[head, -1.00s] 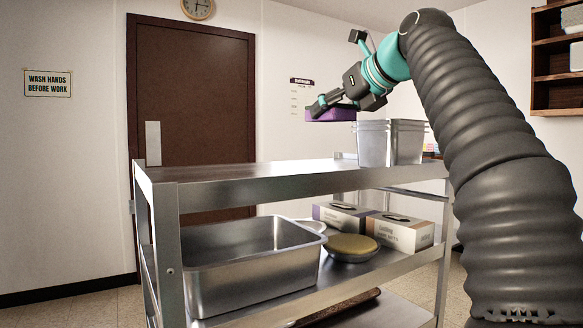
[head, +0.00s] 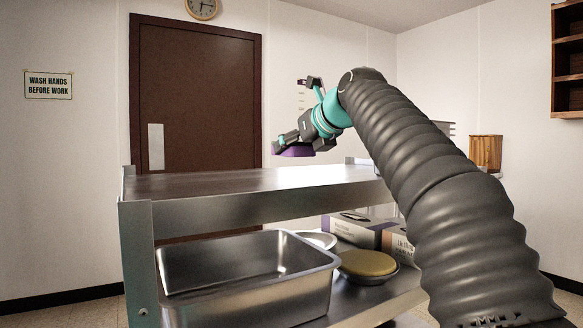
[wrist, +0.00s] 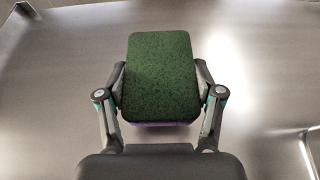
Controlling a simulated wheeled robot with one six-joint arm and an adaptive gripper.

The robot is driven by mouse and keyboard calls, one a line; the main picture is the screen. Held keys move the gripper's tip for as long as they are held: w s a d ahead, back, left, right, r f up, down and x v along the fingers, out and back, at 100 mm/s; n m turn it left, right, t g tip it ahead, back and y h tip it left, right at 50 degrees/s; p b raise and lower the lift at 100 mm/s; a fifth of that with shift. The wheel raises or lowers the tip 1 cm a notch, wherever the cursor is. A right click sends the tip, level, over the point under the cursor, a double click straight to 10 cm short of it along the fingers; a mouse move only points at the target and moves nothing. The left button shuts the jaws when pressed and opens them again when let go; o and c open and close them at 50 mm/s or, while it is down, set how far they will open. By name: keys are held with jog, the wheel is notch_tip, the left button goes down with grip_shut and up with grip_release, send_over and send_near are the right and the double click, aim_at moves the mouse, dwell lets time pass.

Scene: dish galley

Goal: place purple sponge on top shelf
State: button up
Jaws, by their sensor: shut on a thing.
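The purple sponge (head: 293,151) is held in my gripper (head: 287,142), above the far part of the cart's top shelf (head: 240,180). In the head view there is a gap between the sponge and the shelf. In the wrist view the sponge (wrist: 160,75) shows its dark green scouring face, with a thin purple edge at the bottom. Both fingers of my gripper (wrist: 160,90) press on its sides. Bare metal of the top shelf (wrist: 50,80) lies beneath and around it.
The near and left parts of the top shelf are clear. Metal containers (head: 445,128) show partly behind my arm. A door (head: 195,90) stands behind.

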aim_at(293, 178)
jog(key=shift+w+a+f, duration=0.2)
jog(key=shift+a+f, duration=0.15)
jog(key=shift+f, duration=0.05)
jog(key=shift+f+b, duration=0.9)
jog(key=shift+f, duration=1)
jog(key=shift+f, duration=0.15)
jog(key=o, duration=0.7)
jog(key=shift+s+d+r, duration=0.1)
jog(key=shift+s+r, duration=0.05)
jog(key=shift+r, duration=0.15)
jog(key=v, duration=1.1)
jog(key=shift+s+d+r, duration=0.1)
jog(key=shift+s+d, duration=0.1)
jog(key=shift+s, duration=0.1)
